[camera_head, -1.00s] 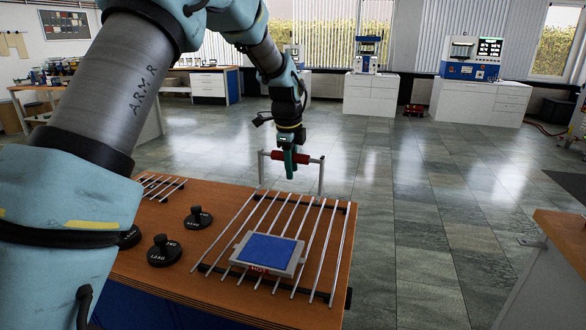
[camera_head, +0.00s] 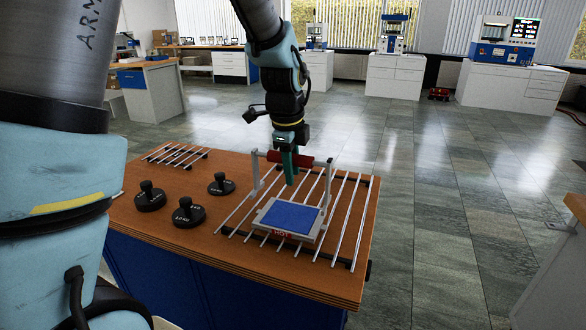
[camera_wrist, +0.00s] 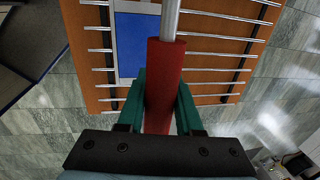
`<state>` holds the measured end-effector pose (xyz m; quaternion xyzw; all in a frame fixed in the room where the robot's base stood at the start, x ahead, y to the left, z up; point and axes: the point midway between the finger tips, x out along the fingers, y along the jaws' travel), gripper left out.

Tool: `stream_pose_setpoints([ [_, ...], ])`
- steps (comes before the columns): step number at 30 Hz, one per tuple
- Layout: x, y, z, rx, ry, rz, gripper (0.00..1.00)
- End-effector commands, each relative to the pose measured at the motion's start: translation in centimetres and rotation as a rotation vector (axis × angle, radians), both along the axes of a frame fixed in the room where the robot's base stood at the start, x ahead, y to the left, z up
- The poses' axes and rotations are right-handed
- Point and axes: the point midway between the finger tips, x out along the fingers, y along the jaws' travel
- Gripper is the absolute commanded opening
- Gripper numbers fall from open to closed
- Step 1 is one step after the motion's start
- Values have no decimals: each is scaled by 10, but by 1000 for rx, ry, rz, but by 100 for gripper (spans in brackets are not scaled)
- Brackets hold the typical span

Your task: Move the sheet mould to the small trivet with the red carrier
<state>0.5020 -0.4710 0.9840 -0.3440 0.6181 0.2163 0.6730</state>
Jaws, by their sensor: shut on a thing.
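My gripper (camera_head: 291,165) is shut on the red grip of the carrier (camera_head: 283,158), a grey bail with legs hanging down on both sides. In the wrist view the red grip (camera_wrist: 164,85) lies between the green fingers. The sheet mould (camera_head: 290,217), a blue sheet in a pale grey frame with red lettering on its front, lies on the large barred trivet (camera_head: 347,222). The carrier is above and behind the mould; I cannot tell whether its legs touch the trivet. The mould's blue sheet (camera_wrist: 138,45) is left of the grip in the wrist view. The small trivet (camera_head: 177,155) is empty at the back left.
Lab presses (camera_head: 497,42) on white cabinets stand far back. Open tiled floor surrounds the bench; another bench edge (camera_head: 575,207) is at right.

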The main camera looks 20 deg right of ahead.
Motion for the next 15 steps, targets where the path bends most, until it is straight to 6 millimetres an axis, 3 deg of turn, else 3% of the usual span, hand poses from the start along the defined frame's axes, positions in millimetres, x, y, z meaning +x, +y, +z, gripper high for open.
stream_pose_setpoints([
  [4,1,0,2,-2,-1,2,0],
  [15,1,0,-24,-1,-1,1,0],
])
